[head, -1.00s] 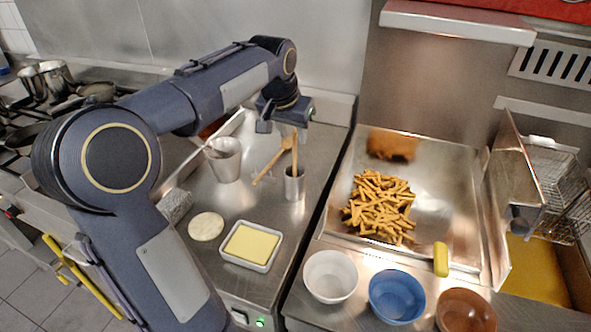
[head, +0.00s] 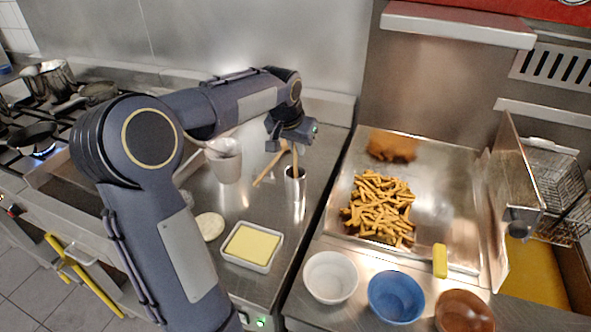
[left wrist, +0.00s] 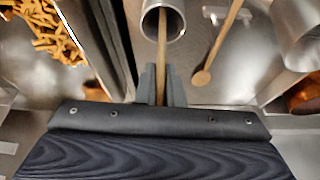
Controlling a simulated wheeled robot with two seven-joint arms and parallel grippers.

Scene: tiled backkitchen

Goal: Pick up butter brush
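The butter brush seems to be the upright wooden handle (head: 295,157) in a metal cup (head: 295,186) on the steel counter; its head is hidden in the cup. My left gripper (head: 288,146) is at the handle, above the cup. In the left wrist view the handle (left wrist: 161,52) rises from the cup (left wrist: 163,20) and passes between the two fingertips (left wrist: 161,75). They lie close on either side; I cannot tell whether they touch it. My right gripper is out of view.
A larger metal container (head: 226,166) stands left of the cup. A butter dish (head: 252,246) and a pale round piece (head: 210,226) are in front. Fries (head: 379,208) lie in a steel basin at right, with white (head: 330,277), blue (head: 396,297) and brown (head: 466,311) bowls before it.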

